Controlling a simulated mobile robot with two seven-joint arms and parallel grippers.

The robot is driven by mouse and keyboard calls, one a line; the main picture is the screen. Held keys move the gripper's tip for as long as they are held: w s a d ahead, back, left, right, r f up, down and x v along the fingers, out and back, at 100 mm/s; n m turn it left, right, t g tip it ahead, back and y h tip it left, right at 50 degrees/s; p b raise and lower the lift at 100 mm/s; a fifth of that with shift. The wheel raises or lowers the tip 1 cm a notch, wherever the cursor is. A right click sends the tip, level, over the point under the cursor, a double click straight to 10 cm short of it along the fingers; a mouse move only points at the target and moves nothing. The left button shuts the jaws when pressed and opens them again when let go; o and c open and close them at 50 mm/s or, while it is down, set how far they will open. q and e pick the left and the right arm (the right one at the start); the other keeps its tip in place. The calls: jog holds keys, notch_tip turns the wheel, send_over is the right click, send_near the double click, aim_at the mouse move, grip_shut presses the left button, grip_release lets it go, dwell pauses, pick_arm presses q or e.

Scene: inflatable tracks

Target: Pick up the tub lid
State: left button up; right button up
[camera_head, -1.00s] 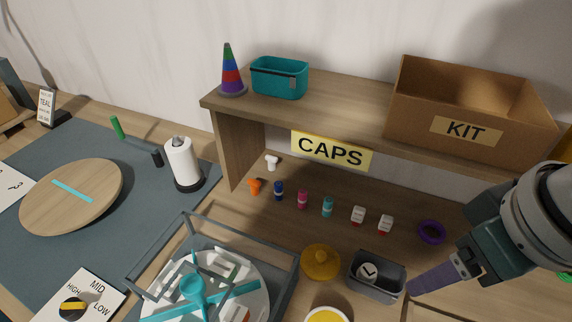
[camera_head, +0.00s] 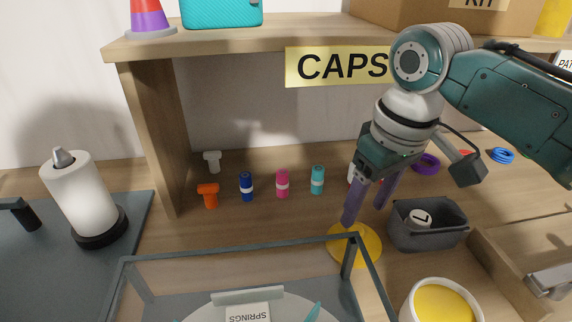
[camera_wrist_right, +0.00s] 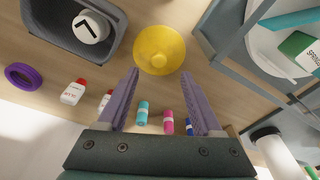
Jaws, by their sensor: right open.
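The tub lid, a yellow disc with a small knob (camera_head: 369,246), lies on the wooden bench. A corner of the clear case partly covers it in the head view. It shows whole in the wrist view (camera_wrist_right: 160,50), just beyond my fingertips. My right gripper (camera_head: 365,214) is open and empty, pointing down above the lid; its purple fingers (camera_wrist_right: 160,74) are apart with nothing between them. A white tub with yellow contents (camera_head: 441,303) stands to the lid's lower right. My left gripper is out of view.
A grey bin (camera_head: 428,238) holding a round white item stands right of the lid. The grey-framed clear case (camera_head: 240,250) is at its lower left. Several small bottles, including a teal one (camera_head: 317,181), stand behind, under the shelf (camera_head: 230,45).

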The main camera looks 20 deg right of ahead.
aim_at(357, 230)
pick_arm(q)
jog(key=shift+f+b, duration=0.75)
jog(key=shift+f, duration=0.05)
pick_arm(e)
jog(key=f, duration=0.4)
jog(key=shift+w+d+f, duration=0.1)
jog(key=shift+w+f, duration=0.2)
jog(key=shift+f, duration=0.1)
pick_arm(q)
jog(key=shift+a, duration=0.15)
pick_arm(e)
jog(key=shift+w+f, duration=0.1)
jog(key=shift+f, duration=0.25)
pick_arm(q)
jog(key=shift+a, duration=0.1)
pick_arm(e)
jog(key=c, duration=0.3)
grip_shut()
